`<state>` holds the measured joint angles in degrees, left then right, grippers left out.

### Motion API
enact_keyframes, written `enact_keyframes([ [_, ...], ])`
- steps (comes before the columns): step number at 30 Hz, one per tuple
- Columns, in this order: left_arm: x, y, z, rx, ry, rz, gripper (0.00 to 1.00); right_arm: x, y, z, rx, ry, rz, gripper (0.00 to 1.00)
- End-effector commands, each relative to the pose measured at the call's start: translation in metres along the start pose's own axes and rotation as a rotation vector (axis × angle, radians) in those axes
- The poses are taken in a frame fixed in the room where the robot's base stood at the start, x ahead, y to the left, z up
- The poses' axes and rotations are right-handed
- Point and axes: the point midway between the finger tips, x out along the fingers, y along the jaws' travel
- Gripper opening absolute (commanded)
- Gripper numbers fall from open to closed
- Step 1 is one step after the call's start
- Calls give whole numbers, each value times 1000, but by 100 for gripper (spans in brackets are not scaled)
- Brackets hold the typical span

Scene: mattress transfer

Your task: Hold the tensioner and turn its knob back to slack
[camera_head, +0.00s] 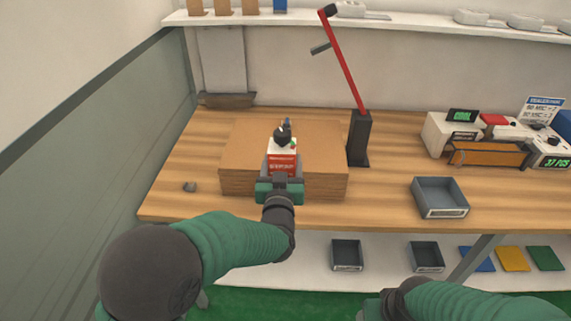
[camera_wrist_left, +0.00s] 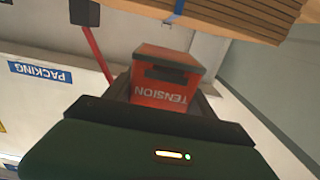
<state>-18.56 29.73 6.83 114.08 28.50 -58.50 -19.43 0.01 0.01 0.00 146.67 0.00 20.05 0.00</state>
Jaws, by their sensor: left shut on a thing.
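The tensioner (camera_head: 282,160) is a small red and white block with a dark knob (camera_head: 282,134) on top. It stands upright above the cardboard-brown block on the bench. In the left wrist view its red face (camera_wrist_left: 163,90) reads TENSION. My left gripper (camera_head: 280,181) is shut on the tensioner from its near side, with a dark finger on each side. My right arm (camera_head: 450,300) enters at the lower right. Its gripper is not clearly visible, cut off at the bottom of the head view.
The brown block (camera_head: 235,180) lies on the wooden bench (camera_head: 385,190). A red-armed stand (camera_head: 359,138) rises just right of it. A grey tray (camera_head: 440,197) sits further right, with machines (camera_head: 490,140) behind. Bench between stand and tray is clear.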

Motion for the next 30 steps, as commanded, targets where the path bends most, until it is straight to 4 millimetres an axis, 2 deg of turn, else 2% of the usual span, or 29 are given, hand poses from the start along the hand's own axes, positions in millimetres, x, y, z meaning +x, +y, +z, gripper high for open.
enact_keyframes([
  [8, 2, 2, -4, 1, 8, 0, 0, 0, 0, 0, 0, 0, 0, 61],
  [30, 50, 4, -4, 1, 8, 0, 0, -1, 0, 0, 0, 0, 0, 61],
])
